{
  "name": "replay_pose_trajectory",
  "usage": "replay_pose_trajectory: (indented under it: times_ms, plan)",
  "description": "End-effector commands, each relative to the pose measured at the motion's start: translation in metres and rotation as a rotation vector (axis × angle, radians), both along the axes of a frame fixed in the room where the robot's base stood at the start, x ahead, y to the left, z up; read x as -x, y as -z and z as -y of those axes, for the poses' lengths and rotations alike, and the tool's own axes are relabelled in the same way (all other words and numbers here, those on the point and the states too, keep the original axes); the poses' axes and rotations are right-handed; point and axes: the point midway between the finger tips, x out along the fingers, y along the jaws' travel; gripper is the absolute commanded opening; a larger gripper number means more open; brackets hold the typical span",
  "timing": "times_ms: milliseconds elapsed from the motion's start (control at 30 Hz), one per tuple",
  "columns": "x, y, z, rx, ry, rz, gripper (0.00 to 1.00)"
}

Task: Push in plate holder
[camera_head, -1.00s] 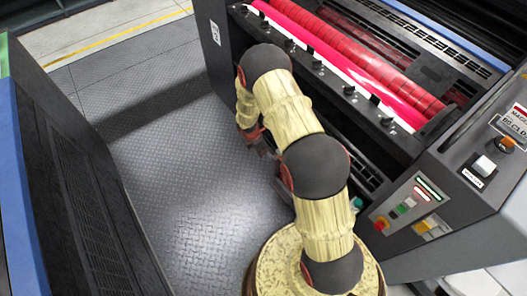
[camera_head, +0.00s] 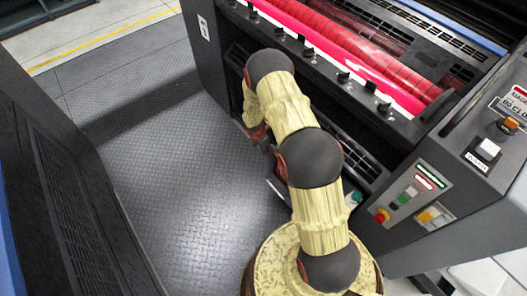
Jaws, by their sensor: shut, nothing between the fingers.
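The black press (camera_head: 205,75) has an open front, with a dark recess below the bar of black knobs. A slatted dark part (camera_head: 360,165) shows in this recess to the right of my arm; I cannot tell whether it is the plate holder. A thin light-edged piece (camera_head: 279,190) sticks out low beside my arm. My gripper (camera_head: 264,146) hangs in front of the recess, left of my forearm, largely hidden by my own arm. What shows of it is small and dark, shut and empty. I cannot tell whether it touches the press.
A red-pink roller (camera_head: 370,60) lies behind the knob bar. A control panel (camera_head: 420,195) with buttons stands at the right. Another dark machine (camera_head: 55,170) stands at the left. The ribbed metal floor (camera_head: 185,180) between them is clear.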

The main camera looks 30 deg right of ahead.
Motion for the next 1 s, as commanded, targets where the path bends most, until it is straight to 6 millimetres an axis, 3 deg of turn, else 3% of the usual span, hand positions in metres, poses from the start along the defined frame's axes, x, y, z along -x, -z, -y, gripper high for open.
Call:
replay_pose_trajectory:
  times_ms: [267,700,833,1000]
  plan:
    - [-0.001,-0.001,0.01,0.0,0.002,-0.001,0.0]
    - [-0.017,-0.003,0.121,0.001,0.004,0.001,0.0]
    - [-0.019,-0.002,0.138,0.001,0.002,0.001,0.0]
    - [-0.02,0.0,0.143,0.0,0.0,0.0,0.0]
